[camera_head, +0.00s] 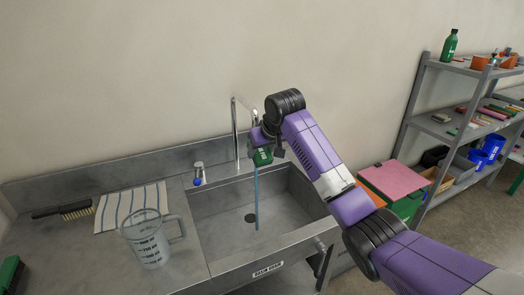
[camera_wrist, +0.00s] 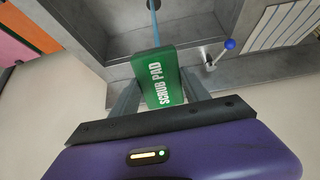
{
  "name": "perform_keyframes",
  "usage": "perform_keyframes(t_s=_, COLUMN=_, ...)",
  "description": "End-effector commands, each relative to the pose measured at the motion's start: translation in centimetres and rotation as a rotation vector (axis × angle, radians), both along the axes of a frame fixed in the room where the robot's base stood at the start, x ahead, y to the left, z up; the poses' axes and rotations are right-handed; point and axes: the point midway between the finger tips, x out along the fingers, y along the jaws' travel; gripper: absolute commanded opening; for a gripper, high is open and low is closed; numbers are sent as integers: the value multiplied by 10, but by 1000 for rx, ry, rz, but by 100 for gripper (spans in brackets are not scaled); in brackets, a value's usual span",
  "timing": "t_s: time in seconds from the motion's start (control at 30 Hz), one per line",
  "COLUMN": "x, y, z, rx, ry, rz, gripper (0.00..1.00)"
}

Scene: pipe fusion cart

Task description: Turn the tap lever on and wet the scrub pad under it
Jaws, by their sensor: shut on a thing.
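My gripper (camera_head: 263,148) is shut on the green scrub pad (camera_head: 262,157), which it holds above the sink by the tap (camera_head: 236,135). In the wrist view the scrub pad (camera_wrist: 160,78), lettered "SCRUB PAD", sits between both fingers. A blue water stream (camera_head: 257,200) falls from beside or behind the pad into the sink (camera_head: 225,215). In the wrist view the stream (camera_wrist: 155,20) meets the pad's far edge in the picture; I cannot tell whether it touches. The tap lever (camera_head: 198,172), with a blue knob, stands left of the spout. My wrist partly hides the spout's end.
A clear measuring jug (camera_head: 150,242) stands on the counter left of the sink. Behind it lie a striped cloth (camera_head: 132,207) and a brush (camera_head: 62,212). A green item (camera_head: 10,272) is at the near left. Shelves (camera_head: 428,125) and a pink-topped green box (camera_head: 392,180) stand right.

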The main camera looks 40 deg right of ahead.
Motion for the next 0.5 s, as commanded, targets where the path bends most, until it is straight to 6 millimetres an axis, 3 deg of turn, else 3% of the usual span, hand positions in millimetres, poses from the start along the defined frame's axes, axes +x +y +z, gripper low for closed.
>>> perform_keyframes(t_s=0.27, x=0, y=0, z=0, rx=0, ry=0, rz=0, gripper=21)
perform_keyframes(t_s=0.5, x=-13, y=5, z=2, rx=0, ry=-1, rz=1, gripper=21)
